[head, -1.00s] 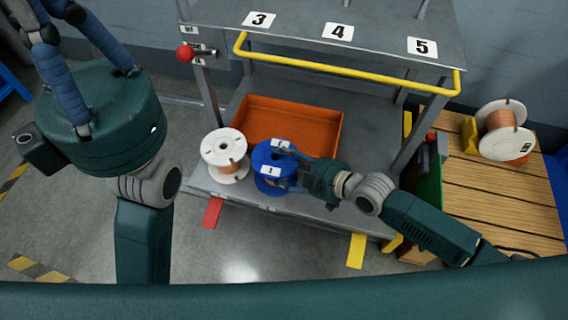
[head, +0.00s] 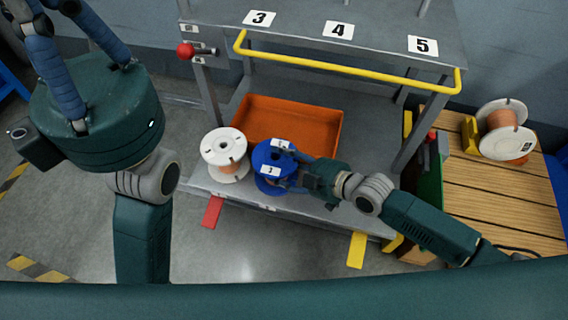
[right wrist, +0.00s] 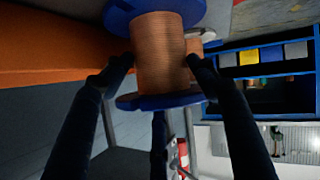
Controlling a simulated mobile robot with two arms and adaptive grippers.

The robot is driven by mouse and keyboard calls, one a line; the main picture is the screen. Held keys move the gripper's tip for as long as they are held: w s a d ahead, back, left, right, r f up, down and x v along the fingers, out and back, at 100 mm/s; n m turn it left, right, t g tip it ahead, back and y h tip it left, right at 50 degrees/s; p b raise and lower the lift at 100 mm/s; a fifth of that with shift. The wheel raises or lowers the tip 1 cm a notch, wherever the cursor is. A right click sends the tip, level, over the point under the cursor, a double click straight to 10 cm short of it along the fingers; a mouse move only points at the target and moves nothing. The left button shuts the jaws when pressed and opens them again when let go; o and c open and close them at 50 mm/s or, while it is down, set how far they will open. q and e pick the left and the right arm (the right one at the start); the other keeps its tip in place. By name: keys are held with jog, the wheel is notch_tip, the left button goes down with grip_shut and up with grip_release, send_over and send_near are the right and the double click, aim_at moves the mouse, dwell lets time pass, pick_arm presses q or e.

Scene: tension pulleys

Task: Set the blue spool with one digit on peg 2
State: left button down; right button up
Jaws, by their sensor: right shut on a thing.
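The blue spool (head: 266,156) with copper wire stands on the lower shelf of the grey cart, with white labels on its top flange; one reads 3 and the other is too small to read surely. My right gripper (head: 297,172) reaches in from the right at the spool. In the right wrist view its fingers (right wrist: 160,72) are shut on the copper winding (right wrist: 158,50) between the two blue flanges. Labels 3, 4 and 5 show on the cart's upper shelf (head: 385,22); no label 2 shows.
A white spool (head: 212,146) stands just left of the blue one. An orange tray (head: 330,128) lies behind them. A yellow rail (head: 340,67) runs along the upper shelf's front. Another white spool (head: 488,122) lies on the wooden bench (head: 500,200) at the right.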

jog(key=o, duration=2)
jog(key=shift+d+f, duration=0.1)
jog(key=shift+f, duration=0.2)
jog(key=shift+c, duration=0.2)
jog(key=v, duration=1.2)
jog(key=shift+r, duration=0.1)
